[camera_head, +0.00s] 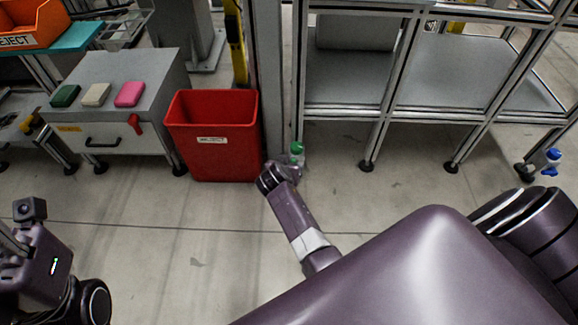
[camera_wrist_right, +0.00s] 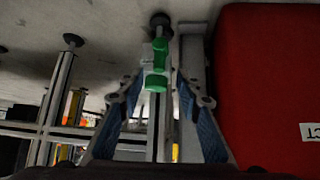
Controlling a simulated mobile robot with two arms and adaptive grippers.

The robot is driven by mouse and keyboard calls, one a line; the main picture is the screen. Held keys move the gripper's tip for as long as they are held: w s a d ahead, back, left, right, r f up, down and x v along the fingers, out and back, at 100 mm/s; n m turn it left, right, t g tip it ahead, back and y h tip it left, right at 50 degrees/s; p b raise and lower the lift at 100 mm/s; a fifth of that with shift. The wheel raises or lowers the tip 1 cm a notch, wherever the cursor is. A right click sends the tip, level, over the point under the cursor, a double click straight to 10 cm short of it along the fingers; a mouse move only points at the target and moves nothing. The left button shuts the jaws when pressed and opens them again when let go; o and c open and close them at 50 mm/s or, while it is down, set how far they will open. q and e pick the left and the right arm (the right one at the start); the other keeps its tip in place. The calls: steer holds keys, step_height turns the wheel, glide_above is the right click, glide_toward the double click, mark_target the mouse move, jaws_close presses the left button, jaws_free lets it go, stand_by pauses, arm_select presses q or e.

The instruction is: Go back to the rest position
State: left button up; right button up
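My right gripper (camera_wrist_right: 160,90) is open in the right wrist view, its two blue-padded fingers spread apart. A green-topped bottle (camera_wrist_right: 156,76) shows in the gap between the fingertips, with no clear contact on either side. In the head view the green-topped bottle (camera_head: 297,148) is beside the end of my right arm, near a grey post. The right gripper's fingers are hidden there. My left wrist is at the lower left of the head view, and its gripper fingers are not visible.
A red reject bin (camera_head: 212,140) stands close to the right arm's end and fills the right of the wrist view (camera_wrist_right: 265,90). Metal shelving (camera_head: 345,80) is behind. A grey cabinet (camera_head: 130,75) carries three coloured blocks. A blue-topped bottle (camera_head: 552,156) is far right. Floor at left-centre is clear.

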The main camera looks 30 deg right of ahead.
steer(key=shift+s+a+r, duration=0.15)
steer(key=shift+s+r, duration=0.05)
steer(key=shift+r, duration=0.05)
stand_by(0.4)
